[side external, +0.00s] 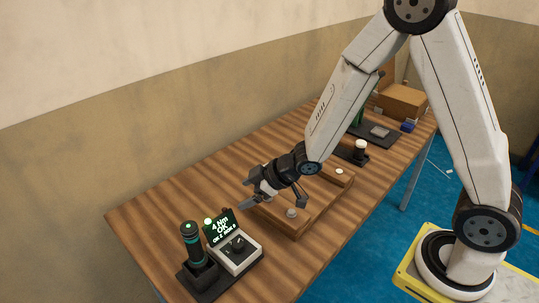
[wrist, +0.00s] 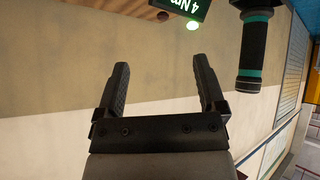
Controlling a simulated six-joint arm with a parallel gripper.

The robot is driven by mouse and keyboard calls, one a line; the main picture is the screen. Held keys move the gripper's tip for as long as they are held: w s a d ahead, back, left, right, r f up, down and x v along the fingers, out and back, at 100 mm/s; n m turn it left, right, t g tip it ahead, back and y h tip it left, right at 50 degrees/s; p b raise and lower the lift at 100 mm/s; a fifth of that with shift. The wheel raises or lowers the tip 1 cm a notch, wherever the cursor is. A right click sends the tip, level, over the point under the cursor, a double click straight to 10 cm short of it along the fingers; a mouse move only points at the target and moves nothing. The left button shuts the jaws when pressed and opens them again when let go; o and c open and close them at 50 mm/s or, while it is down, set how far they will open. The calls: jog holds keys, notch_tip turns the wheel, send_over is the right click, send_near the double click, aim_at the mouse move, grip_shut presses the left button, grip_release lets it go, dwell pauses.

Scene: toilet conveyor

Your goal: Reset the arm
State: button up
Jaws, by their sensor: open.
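My gripper (side external: 246,206) is at the near end of the wooden table, just above and beside a wooden fixture (side external: 300,225). In the wrist view my gripper (wrist: 160,80) shows two dark fingers spread apart with nothing between them. The arm is bent, reaching down and left over the table in the side view.
A small device with a lit screen (side external: 220,227) and a dark tool with a green light (side external: 191,240) stand at the table's near left end. The tool also shows in the wrist view (wrist: 253,50). A cardboard box (side external: 402,102) sits at the far end.

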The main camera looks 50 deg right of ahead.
jog(key=s+d+r+m+g+h, duration=0.2)
jog(key=s+d+m, duration=0.2)
jog(key=s, duration=0.3)
jog(key=s+d+r+m+g+h, duration=0.2)
jog(key=s+d+m+g+h, duration=0.1)
jog(key=s, duration=0.5)
jog(key=shift+d+m+g, duration=0.3)
jog(key=shift+d+m, duration=0.4)
jog(key=shift+d, duration=0.15)
jog(key=shift+r, duration=0.1)
